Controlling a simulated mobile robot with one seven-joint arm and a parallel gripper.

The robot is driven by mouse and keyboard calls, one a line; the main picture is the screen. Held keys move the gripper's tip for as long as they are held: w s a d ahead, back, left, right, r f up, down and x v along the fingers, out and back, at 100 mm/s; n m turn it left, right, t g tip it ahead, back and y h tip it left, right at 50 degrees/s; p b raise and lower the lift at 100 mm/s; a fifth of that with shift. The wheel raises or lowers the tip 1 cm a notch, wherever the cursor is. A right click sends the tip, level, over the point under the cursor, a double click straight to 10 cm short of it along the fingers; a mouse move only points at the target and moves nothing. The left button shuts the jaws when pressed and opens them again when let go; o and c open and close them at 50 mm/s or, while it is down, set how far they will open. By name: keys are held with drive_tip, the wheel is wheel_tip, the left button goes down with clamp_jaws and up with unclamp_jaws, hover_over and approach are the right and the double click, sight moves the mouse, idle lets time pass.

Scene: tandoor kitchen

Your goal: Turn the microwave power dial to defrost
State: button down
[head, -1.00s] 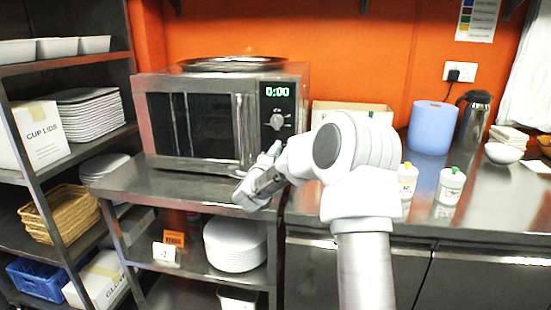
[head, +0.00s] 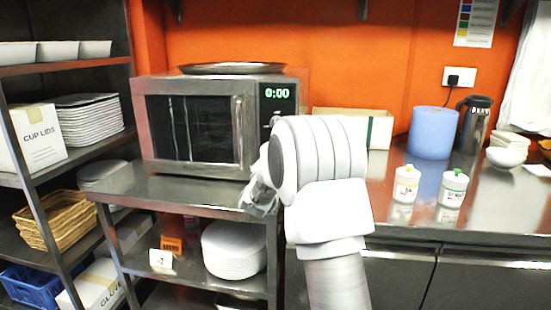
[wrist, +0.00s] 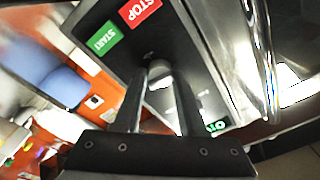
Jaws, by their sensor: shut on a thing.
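The microwave (head: 160,84) stands on a steel shelf unit in the head view, its door closed and its display (head: 277,93) reading 0:00. In the wrist view its dark control panel (wrist: 110,62) shows a red STOP button (wrist: 140,10) and a green START button (wrist: 101,38). The power dial (wrist: 159,76) lies between the fingertips of my gripper (wrist: 161,82), which is shut on it. The fingers cover part of the dial, so its pointer setting cannot be read. In the head view my arm hides the dial and the lower panel.
The door handle (head: 237,130) runs just left of the panel; it is also close beside my gripper in the wrist view (wrist: 262,60). A round metal tray (head: 232,68) lies on top of the microwave. Two white bottles (head: 406,185) and a blue roll (head: 432,133) stand on the right counter.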

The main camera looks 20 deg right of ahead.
drive_tip(key=shift+n+t+y, duration=0.3)
drive_tip(key=shift+n+y, duration=0.2)
drive_tip(key=shift+n, duration=3.5)
drive_tip(key=shift+f, duration=0.1)
drive_tip(key=c, duration=0.5)
unclamp_jaws()
drive_tip(key=p+v, duration=0.2)
drive_tip(key=v, duration=1.5)
drive_tip(key=shift+s, duration=0.2)
drive_tip(key=shift+a, duration=0.15)
